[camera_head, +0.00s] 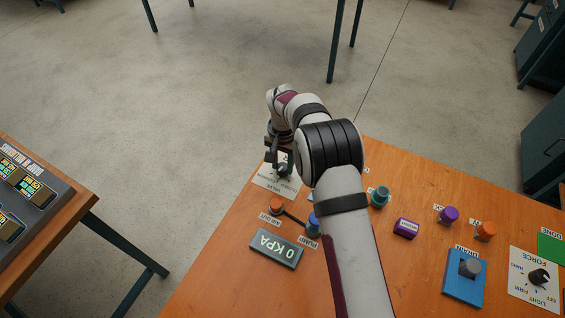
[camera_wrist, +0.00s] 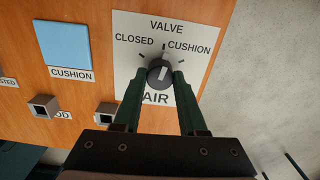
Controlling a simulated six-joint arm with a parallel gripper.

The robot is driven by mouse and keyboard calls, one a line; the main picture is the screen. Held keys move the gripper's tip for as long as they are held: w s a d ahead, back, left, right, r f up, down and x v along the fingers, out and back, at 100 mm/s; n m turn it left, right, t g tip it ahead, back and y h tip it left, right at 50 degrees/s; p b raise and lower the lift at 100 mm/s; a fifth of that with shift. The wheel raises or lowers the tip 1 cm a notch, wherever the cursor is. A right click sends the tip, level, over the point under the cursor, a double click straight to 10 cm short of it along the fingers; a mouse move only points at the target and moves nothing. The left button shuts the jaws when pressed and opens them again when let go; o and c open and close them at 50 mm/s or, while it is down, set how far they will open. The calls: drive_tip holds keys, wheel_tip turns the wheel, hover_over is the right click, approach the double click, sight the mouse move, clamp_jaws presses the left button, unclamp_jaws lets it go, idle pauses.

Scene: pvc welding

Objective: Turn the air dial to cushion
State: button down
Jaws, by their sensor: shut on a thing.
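The air dial (camera_wrist: 160,73) is a dark round knob with a white pointer line. It sits on a white plate (camera_wrist: 204,35) lettered VALVE, CLOSED, CUSHION and AIR. In the wrist view CLOSED is at the upper left of the knob and CUSHION at the upper right. The pointer line looks close to upright, leaning slightly right, between the two words. My gripper (camera_wrist: 162,78) is shut on the dial, with one dark green finger on each side. In the head view my gripper (camera_head: 279,168) is over the plate (camera_head: 266,182) at the table's far left corner, and hides most of the dial.
A display (camera_head: 276,248) reads 0 KPA near an orange knob (camera_head: 277,205) and a partly hidden blue knob (camera_head: 313,224). Right of my arm are a teal knob (camera_head: 380,196), a purple block (camera_head: 406,228) and a FORCE dial (camera_head: 539,277). A blue pad (camera_wrist: 63,44) labelled CUSHION lies left of the plate.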

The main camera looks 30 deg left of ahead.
sight(283, 167)
drive_tip(key=m, duration=0.4)
drive_tip(key=shift+m, duration=2.8)
drive_tip(key=shift+c, duration=2.3)
unclamp_jaws()
wheel_tip(283, 167, up, 16)
drive_tip(key=shift+f, duration=0.1)
